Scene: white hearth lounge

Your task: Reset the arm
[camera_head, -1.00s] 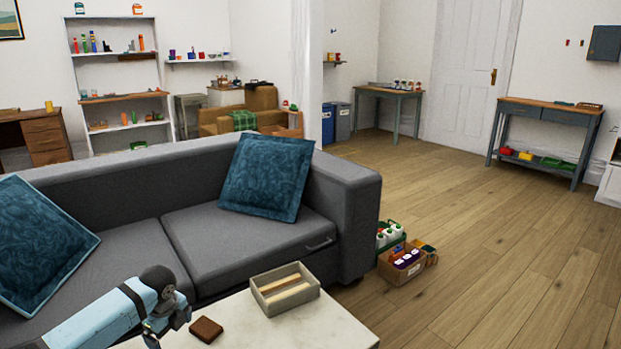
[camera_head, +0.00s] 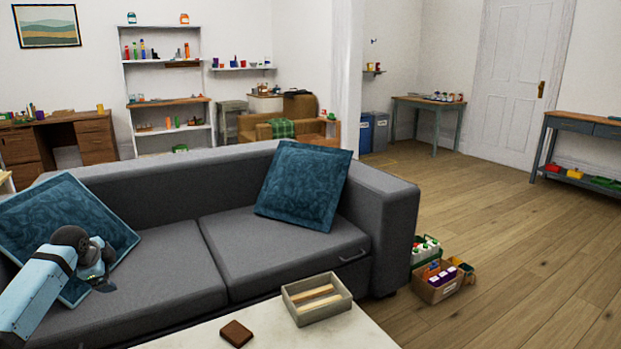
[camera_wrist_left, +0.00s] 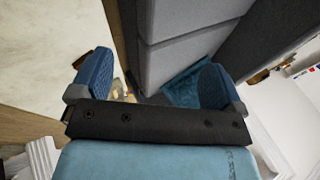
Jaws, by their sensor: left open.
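My left arm comes in from the lower left of the head view. Its left gripper (camera_head: 104,277) is in front of the grey sofa (camera_head: 300,249) and overlaps the left teal cushion (camera_head: 62,222) in the picture. In the left wrist view the two blue fingers of the left gripper (camera_wrist_left: 155,84) stand wide apart with nothing held between them. The sofa and a teal cushion show beyond them. My right gripper is in neither view.
The pale table (camera_head: 290,336) at the front bears a grey tray (camera_head: 338,308) with wooden strips and a brown block (camera_head: 236,333). Boxes of bottles (camera_head: 438,286) stand on the floor by the sofa's right end. The wooden floor (camera_head: 520,270) on the right is open.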

